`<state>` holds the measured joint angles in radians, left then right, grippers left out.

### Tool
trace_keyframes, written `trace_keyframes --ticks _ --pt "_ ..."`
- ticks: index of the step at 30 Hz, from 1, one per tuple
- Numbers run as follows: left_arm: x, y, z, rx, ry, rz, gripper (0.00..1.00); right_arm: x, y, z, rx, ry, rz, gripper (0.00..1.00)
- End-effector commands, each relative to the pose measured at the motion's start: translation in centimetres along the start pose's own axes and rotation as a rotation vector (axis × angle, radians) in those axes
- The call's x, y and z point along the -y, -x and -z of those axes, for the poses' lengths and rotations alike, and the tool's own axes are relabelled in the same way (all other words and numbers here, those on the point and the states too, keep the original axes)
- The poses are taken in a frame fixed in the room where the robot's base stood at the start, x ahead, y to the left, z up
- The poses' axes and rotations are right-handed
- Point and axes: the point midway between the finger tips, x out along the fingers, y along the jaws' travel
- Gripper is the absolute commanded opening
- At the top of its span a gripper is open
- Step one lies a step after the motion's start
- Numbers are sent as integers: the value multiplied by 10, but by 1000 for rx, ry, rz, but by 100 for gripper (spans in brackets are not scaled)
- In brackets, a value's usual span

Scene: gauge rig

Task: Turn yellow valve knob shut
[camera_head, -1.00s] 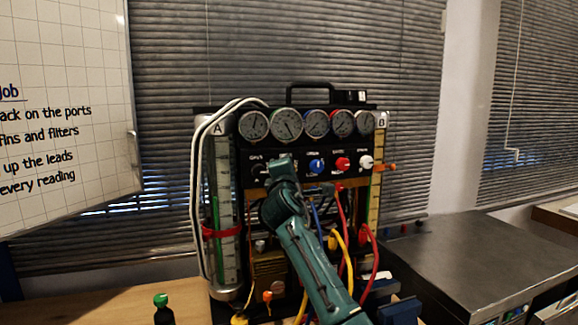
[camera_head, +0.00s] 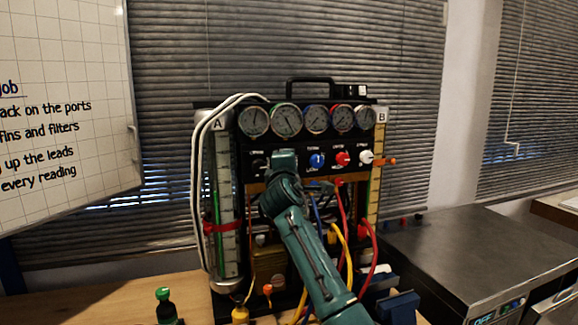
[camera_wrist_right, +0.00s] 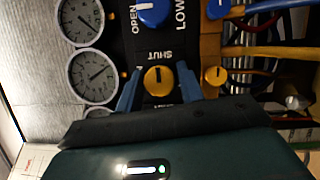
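The yellow valve knob (camera_wrist_right: 159,80) shows in the right wrist view on a black panel plate, with the word SHUT beside it. A mark runs along its face towards that word. My right gripper (camera_wrist_right: 160,70) has its two blue fingers on either side of the knob, with a visible gap on each side, so it is open around or just in front of it. Depth to the knob is hard to tell. In the head view my right arm covers the gripper and this knob. My left gripper is not in view.
Yellow leads (camera_wrist_right: 270,50) run nearby. On the rig are gauges (camera_head: 287,119), a red knob (camera_head: 342,159) and a white knob (camera_head: 366,157).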

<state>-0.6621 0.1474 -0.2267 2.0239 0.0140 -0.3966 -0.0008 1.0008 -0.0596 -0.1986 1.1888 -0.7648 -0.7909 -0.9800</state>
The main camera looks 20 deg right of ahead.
Motion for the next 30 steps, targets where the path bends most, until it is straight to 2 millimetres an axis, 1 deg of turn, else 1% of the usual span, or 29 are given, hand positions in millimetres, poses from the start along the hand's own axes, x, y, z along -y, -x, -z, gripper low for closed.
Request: trace_keyframes --ticks 1,5,13,17,20,23,30 --pt "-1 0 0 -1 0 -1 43 0 0 0 0 1 0 42" --pt "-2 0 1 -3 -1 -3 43 0 0 0 0 2 0 52" --pt "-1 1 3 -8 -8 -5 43 0 1 0 0 2 -1 52" --pt "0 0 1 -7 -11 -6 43 0 10 1 0 2 -3 52" --pt "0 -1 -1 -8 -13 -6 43 2 23 1 -1 1 -3 52" --pt "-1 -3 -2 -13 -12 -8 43 2 42 1 -2 -1 -4 52" --pt "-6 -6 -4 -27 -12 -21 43 2 93 1 -2 0 -3 52"
